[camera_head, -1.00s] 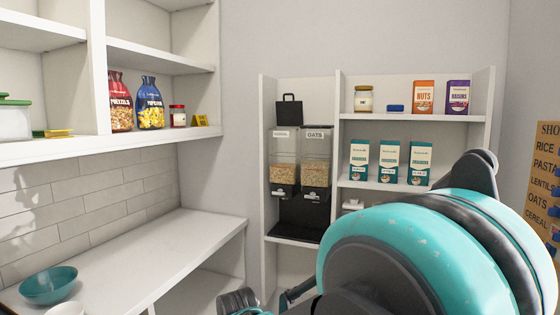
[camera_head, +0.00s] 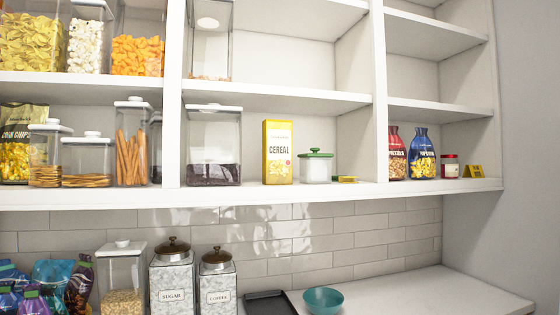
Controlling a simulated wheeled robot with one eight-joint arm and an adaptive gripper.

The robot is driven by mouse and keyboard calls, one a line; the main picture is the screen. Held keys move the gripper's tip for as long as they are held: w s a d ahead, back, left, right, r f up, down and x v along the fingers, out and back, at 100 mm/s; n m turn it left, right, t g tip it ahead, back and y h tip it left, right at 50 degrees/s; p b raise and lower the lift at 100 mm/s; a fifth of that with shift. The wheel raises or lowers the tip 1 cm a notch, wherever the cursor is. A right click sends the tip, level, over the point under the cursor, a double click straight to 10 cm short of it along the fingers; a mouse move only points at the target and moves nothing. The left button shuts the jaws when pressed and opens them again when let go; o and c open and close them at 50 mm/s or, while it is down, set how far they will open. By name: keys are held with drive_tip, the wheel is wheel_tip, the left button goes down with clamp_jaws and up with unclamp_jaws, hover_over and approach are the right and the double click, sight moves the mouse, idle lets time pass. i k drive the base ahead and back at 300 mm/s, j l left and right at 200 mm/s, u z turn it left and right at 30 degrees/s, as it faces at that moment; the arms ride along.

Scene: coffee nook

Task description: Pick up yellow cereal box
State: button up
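The yellow cereal box (camera_head: 278,153) stands upright on the lower wall shelf (camera_head: 250,193), label facing me. A clear jar with a white lid and dark contents (camera_head: 213,147) stands to its left with a gap. A white canister with a green lid (camera_head: 315,166) stands close to its right. The box's front is not blocked. My gripper is not in view now.
A small yellow item (camera_head: 345,179) lies right of the canister, then bare shelf. On the counter (camera_head: 400,292) below are a sugar canister (camera_head: 173,278), a coffee canister (camera_head: 217,284), a dark tray (camera_head: 268,302) and a teal bowl (camera_head: 323,300).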

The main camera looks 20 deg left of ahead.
sight(276, 134)
drive_tip(key=u, duration=0.95)
drive_tip(key=z, duration=2.1)
drive_tip(key=u, duration=2)
